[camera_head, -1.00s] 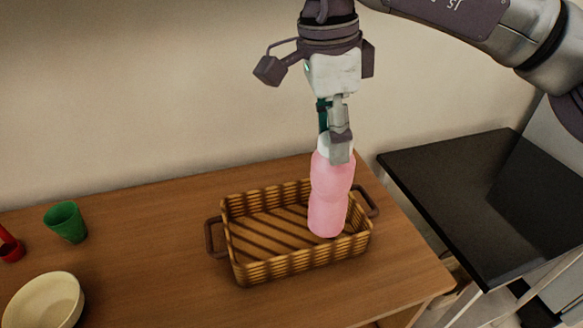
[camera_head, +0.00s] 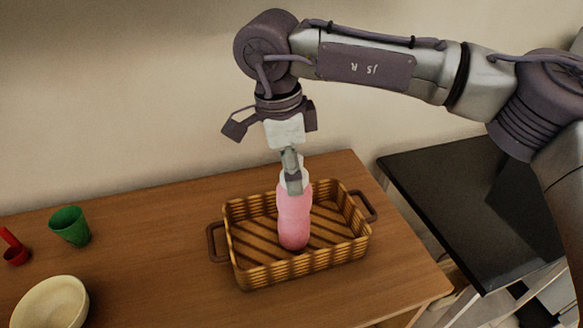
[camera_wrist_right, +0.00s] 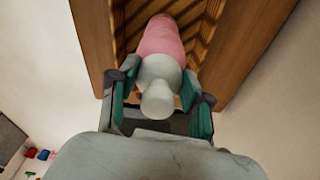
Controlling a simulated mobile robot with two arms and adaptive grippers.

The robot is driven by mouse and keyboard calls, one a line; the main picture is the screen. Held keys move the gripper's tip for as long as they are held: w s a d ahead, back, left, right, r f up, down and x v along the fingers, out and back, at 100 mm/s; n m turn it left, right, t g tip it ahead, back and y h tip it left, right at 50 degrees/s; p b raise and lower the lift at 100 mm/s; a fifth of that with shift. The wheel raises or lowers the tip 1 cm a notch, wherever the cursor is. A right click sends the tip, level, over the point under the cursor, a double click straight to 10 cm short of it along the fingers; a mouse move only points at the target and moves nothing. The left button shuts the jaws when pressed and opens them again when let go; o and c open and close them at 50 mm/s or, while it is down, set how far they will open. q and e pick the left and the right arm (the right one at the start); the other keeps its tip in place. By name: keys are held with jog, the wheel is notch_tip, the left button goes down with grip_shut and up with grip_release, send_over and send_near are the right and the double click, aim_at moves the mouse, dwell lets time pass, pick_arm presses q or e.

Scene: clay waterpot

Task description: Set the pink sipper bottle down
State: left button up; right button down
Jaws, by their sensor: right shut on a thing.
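The pink sipper bottle (camera_head: 294,220) is upright, inside the outline of the wicker basket (camera_head: 300,272) in the head view. Its lower end appears at or close to the basket floor; I cannot tell whether it touches. My right gripper (camera_head: 293,183) points down and is shut on the bottle's pale top. In the right wrist view the bottle's pink body (camera_wrist_right: 162,40) and white cap (camera_wrist_right: 158,85) show between the fingers (camera_wrist_right: 160,98). My left gripper is not in view.
The basket stands on a wooden table (camera_head: 150,270) with brown handles at its ends. A green cup (camera_head: 70,227), a red object (camera_head: 13,247) and a cream bowl (camera_head: 52,303) are at the left. A black-topped surface (camera_head: 470,200) is at the right.

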jog(key=shift+f, duration=0.2)
jog(key=c, duration=0.5)
grip_release()
jog(key=shift+s+a+r, duration=0.1)
jog(key=shift+a+r, duration=0.05)
jog(key=shift+r, duration=1.15)
jog(key=shift+w+a+r, duration=0.1)
jog(key=shift+a+r, duration=0.05)
jog(key=shift+r, duration=1.2)
jog(key=shift+s+a+r, duration=0.1)
jog(key=shift+a+r, duration=0.05)
jog(key=shift+r, duration=1.15)
